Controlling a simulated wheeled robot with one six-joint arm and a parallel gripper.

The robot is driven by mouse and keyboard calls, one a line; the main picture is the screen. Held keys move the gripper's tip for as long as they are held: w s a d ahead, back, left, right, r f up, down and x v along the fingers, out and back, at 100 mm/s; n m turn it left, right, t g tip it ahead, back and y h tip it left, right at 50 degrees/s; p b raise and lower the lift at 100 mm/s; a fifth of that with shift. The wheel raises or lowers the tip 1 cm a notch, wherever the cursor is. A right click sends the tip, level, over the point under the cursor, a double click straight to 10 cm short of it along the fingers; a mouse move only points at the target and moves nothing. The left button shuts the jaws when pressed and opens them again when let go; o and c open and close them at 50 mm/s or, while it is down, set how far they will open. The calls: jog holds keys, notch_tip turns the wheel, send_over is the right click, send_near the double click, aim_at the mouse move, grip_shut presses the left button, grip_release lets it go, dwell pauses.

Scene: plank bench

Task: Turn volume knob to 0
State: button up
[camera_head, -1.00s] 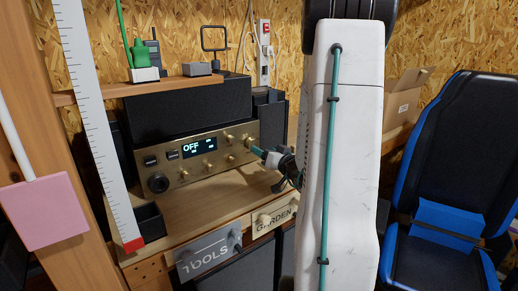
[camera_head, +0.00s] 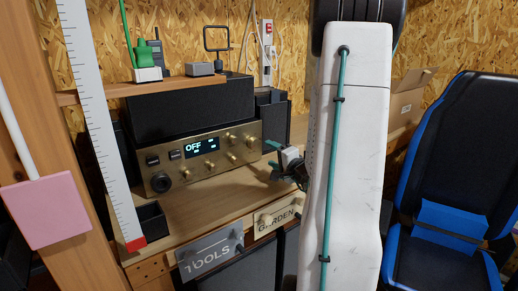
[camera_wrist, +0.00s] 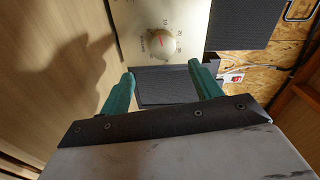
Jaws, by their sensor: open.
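The brass-fronted radio unit (camera_head: 208,170) sits on the bench, its display (camera_head: 201,147) reading OFF. Several small brass knobs stand on the right of its panel, including an upper right knob (camera_head: 250,141). In the wrist view, one round knob (camera_wrist: 163,43) with a red pointer mark shows inside a printed number scale; the numbers are too small to read surely.
A blue-black chair (camera_head: 455,170) stands right. Bare bench lies in front of the unit.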

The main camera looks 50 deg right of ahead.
aim_at(256, 146)
jog(key=m, duration=0.5)
jog(key=shift+m, duration=0.4)
jog(key=m, duration=0.8)
jog(key=shift+w+a+y, duration=0.1)
jog(key=shift+y, duration=0.2)
jog(key=m, duration=0.5)
jog(key=shift+r+m, duration=0.1)
jog(key=shift+m, duration=0.2)
jog(key=x, duration=0.7)
jog(key=shift+w+r, duration=0.1)
jog(key=shift+w, duration=0.3)
jog(key=c, duration=1)
